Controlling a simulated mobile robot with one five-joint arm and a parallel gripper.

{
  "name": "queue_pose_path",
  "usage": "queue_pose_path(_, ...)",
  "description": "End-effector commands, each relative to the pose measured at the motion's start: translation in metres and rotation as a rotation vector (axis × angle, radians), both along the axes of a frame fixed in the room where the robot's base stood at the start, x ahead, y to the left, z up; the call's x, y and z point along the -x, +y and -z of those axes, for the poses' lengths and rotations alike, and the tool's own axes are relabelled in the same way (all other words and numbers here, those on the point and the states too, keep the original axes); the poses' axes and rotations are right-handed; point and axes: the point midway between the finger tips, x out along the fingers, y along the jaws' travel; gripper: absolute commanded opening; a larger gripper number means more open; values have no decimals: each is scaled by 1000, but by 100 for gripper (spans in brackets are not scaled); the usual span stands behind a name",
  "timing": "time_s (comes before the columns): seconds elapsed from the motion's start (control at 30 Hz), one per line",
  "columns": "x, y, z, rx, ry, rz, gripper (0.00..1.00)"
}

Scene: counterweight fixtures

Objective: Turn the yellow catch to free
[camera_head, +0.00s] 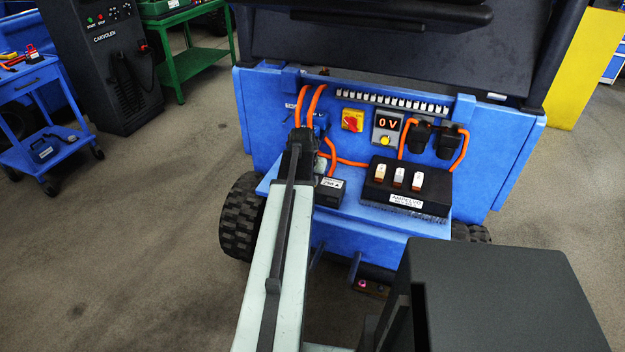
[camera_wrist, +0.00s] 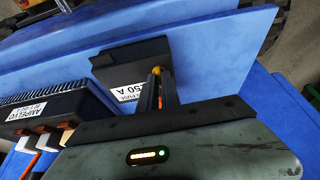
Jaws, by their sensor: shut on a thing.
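The yellow catch (camera_wrist: 157,70) shows as a small yellow bit at my fingertips in the wrist view, on the black fuse box (camera_wrist: 130,68) labelled 250 A. My gripper (camera_wrist: 158,82) is shut on it, and the fingers cover most of it. I cannot tell which way the catch is turned. In the head view, the black fuse box (camera_head: 329,190) sits on the blue ledge. There my arm reaches over its left side, and the catch is hidden behind my arm and gripper.
A black unit (camera_head: 407,200) with several switches stands right of the fuse box. A blue cart (camera_head: 45,110) stands left. Floor between is clear.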

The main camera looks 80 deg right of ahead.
Motion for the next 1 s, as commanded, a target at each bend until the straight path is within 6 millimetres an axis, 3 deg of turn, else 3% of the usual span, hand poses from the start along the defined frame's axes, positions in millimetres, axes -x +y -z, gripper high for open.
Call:
queue_pose_path(0.03, 0, 0, 0, -1, 0, -1, 15)
queue_pose_path(0.1, 0, 0, 0, -1, 0, -1, 29)
queue_pose_path(0.47, 0, 1, -4, 0, 0, 0, 29)
queue_pose_path(0.83, -4, 23, -62, -1, 0, -1, 29)
queue_pose_path(1.0, -5, 30, -75, -1, 0, -1, 29)
